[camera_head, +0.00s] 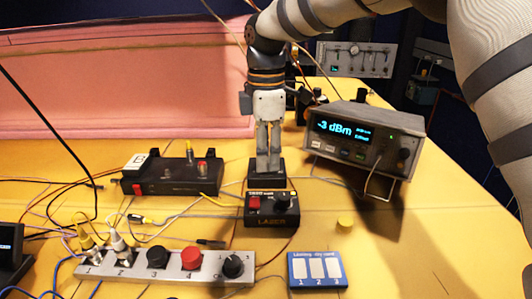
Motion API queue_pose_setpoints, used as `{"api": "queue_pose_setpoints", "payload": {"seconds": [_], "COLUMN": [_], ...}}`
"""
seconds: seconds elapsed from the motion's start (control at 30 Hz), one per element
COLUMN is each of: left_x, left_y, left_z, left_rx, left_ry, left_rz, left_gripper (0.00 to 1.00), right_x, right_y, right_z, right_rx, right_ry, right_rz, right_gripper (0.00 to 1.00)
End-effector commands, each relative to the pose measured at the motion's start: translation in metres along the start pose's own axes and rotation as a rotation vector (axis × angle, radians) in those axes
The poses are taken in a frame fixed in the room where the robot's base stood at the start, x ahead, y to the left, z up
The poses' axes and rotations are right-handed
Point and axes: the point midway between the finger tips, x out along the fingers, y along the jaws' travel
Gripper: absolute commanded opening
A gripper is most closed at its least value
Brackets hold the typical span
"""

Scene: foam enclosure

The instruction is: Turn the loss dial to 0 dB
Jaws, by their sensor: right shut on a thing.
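My right gripper (268,150) points straight down, its fingers together at a small black box (257,182) in the middle of the table, just behind the box marked LASER. It is shut on what looks like the loss dial on top of that box. The fingertips hide the dial, so its setting cannot be read. The power meter (366,138) to the right reads -3 dBm. My left gripper is not in view.
The LASER box (271,209) with a red switch and black knob stands in front. A numbered strip (208,268) with another black knob, a blue card (317,270) and a yellow cap (345,222) lie nearer. Cables cover the left; the right front is clear.

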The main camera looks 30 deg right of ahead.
Motion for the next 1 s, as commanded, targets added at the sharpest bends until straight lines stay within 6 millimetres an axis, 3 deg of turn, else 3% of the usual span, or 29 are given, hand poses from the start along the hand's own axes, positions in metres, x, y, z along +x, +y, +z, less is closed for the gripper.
{"api": "queue_pose_setpoints", "payload": {"seconds": [0.3, 0.8, 0.83, 0.9, 1.0], "left_x": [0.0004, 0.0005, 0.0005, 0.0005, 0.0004], "left_y": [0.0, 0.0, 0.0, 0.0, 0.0], "left_z": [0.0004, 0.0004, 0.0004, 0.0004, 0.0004], "left_rx": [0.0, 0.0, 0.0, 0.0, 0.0], "left_ry": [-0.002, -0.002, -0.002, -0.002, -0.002], "left_rz": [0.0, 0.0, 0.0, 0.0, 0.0], "left_gripper": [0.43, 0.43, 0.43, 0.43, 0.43], "right_x": [0.002, 0.0024, 0.0024, 0.0023, 0.0018], "right_y": [-0.001, -0.0012, -0.0012, -0.0011, -0.0009], "right_z": [-0.0007, -0.0006, -0.0006, -0.0006, -0.0004], "right_rx": [-0.097, -0.114, -0.114, -0.113, -0.113], "right_ry": [0.0, 0.0, 0.0, 0.0, 0.0], "right_rz": [-0.005, -0.006, -0.006, -0.006, -0.005], "right_gripper": [0.0, 0.0, 0.25, 0.41, 0.43]}}
